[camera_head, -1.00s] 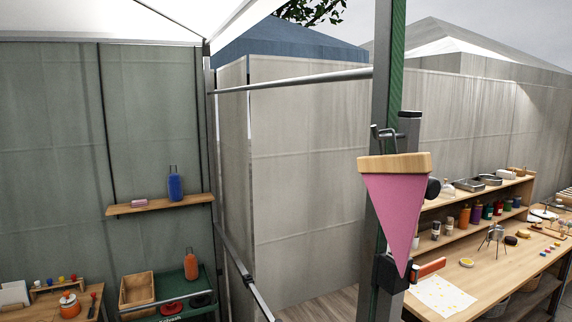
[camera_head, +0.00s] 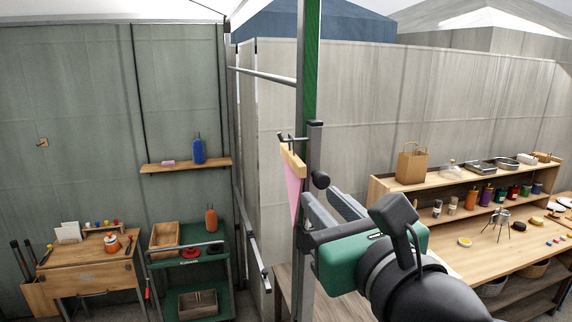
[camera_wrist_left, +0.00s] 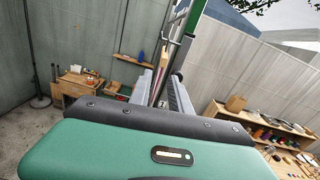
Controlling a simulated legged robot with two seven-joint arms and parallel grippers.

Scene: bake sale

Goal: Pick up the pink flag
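The pink flag (camera_head: 293,190) is a narrow triangle hanging point down from a wooden bar (camera_head: 293,160). The bar hangs at a metal hook on the upright post, and the flag now shows nearly edge-on. My left gripper (camera_head: 322,203), green and black with grey fingers, is just right of the flag in the head view. In the left wrist view its two fingers (camera_wrist_left: 161,86) are apart, with the post and the wooden bar (camera_wrist_left: 163,57) beyond them. Whether the flag lies between the fingers cannot be told. My right gripper is not in view.
The post (camera_head: 310,90) with a black knob stands beside the flag. A wooden workbench (camera_head: 500,250) with shelves, jars and a paper bag (camera_head: 412,163) is at the right. A green cart (camera_head: 190,275) and a small wooden desk (camera_head: 90,275) stand at the left.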

